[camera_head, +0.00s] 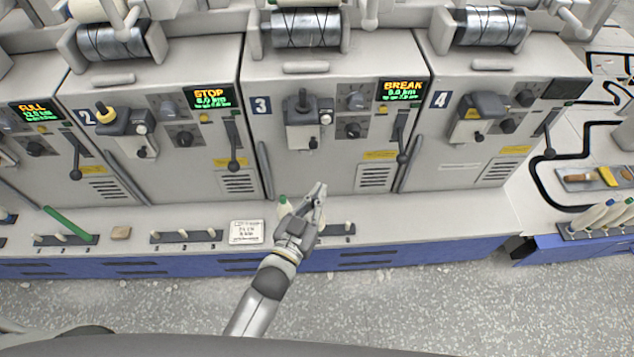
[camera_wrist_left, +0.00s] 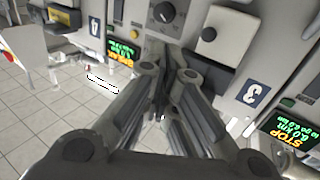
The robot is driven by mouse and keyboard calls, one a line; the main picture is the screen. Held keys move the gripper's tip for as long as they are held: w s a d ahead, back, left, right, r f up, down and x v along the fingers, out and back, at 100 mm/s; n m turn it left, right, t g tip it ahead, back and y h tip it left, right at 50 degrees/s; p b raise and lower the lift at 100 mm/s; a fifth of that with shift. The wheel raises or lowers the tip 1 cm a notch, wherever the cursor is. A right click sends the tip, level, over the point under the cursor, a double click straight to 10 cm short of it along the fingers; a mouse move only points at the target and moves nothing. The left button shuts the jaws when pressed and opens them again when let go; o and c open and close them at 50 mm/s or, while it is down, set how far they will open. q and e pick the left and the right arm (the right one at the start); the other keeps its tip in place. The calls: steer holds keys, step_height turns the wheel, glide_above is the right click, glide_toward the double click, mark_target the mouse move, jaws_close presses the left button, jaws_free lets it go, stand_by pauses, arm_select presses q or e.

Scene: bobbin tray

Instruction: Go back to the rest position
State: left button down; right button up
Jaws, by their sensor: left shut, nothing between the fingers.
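My left gripper (camera_head: 316,192) is over the ledge in front of the machine unit numbered 3, its fingers pointing up and slightly right in the head view. The fingers are shut with nothing between them. In the left wrist view the gripper (camera_wrist_left: 174,72) fills the lower middle, in front of the machine panels. A pale bobbin with a green tip (camera_head: 284,205) shows just left of the gripper, partly hidden behind it. My right gripper does not show.
Machine units with knobs and levers stand along the back; unit 3's display (camera_head: 403,90) reads BREAK. The ledge carries peg strips (camera_head: 186,236), a white label card (camera_head: 246,232) and a green rod (camera_head: 68,224). A bobbin rack (camera_head: 590,231) is at right. Open floor lies in front.

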arm_select(q)
steer(key=s+a+f+g+y, duration=0.1)
steer(key=s+a+f+g, duration=0.3)
steer(key=f, duration=0.6)
steer(key=s+a+f+g+y, duration=0.1)
steer(key=s+f, duration=0.4)
steer(key=f, duration=0.4)
steer(key=s+a+f+g+y, duration=0.1)
steer(key=s+a+f+g, duration=0.3)
steer(key=f, duration=0.6)
steer(key=s+a+f+g+y, duration=0.1)
steer(key=s+a+f+g, duration=0.1)
steer(key=s, duration=0.7)
steer(key=s+a+f+n+g+y, duration=0.1)
steer(key=s+a+f+g, duration=0.1)
steer(key=s+a+f, duration=0.3)
steer(key=s+a+f+g+y, duration=0.1)
steer(key=s+a+f+g, duration=0.2)
steer(key=s, duration=1)
step_height(320, 180, down, 4)
steer(key=shift+a+r+n, duration=0.1)
steer(key=shift+a+n, duration=0.2)
steer(key=shift+a, duration=0.15)
